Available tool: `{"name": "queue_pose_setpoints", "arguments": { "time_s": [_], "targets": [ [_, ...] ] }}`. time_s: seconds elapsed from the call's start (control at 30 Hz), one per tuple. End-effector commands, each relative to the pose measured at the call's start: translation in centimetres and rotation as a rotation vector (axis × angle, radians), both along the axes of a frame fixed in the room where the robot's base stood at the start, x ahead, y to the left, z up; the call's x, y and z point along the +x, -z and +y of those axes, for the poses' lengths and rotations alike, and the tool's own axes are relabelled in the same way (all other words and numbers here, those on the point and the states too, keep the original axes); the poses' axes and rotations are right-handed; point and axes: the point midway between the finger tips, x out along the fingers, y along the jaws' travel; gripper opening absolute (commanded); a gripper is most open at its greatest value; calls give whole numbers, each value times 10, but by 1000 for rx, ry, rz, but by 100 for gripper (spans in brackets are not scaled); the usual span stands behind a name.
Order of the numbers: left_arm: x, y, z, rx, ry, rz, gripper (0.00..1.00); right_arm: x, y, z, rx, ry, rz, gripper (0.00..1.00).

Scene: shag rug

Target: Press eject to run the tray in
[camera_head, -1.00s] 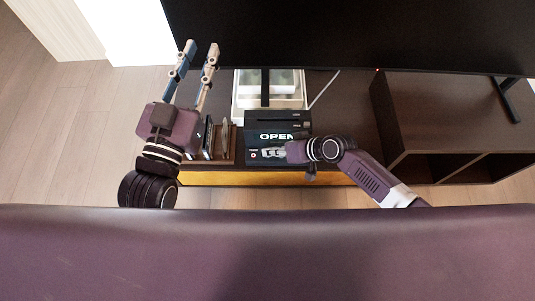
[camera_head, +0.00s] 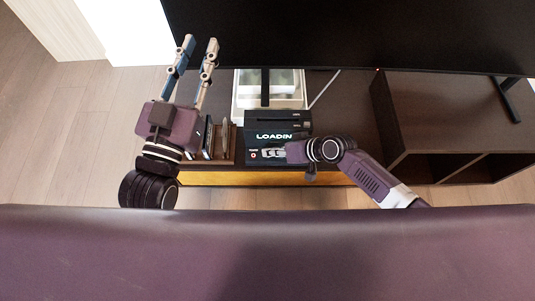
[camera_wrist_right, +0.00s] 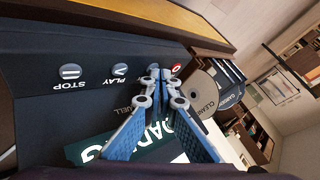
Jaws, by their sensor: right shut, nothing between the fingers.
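My right gripper (camera_head: 265,154) is shut and empty at the player's front. Its fingertips (camera_wrist_right: 163,77) are right by the red-ringed button; I cannot tell whether they touch it. No extended tray is visible. My left gripper (camera_head: 200,42) is open and empty, raised at the left.
A wooden rack (camera_head: 222,158) with upright discs or cases stands left of the player; a labelled disc (camera_wrist_right: 203,93) shows close beyond my right fingertips. A dark open shelf (camera_head: 440,105) is at the right.

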Motion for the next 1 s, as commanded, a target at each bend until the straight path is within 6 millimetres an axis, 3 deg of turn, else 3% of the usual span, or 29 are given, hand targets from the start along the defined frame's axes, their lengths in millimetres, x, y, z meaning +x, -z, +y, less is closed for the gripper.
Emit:
{"name": "queue_pose_setpoints", "arguments": {
  "time_s": [0.8, 1.0],
  "targets": [
    [-1, -7, -1, -8, 2, -28, 25, 0, 1, 0, 0, -1, 1, 0],
    [1, 0, -1, 2, 1, 10, 25, 0, -1, 0, 0, -1, 1, 0]
  ]
}}
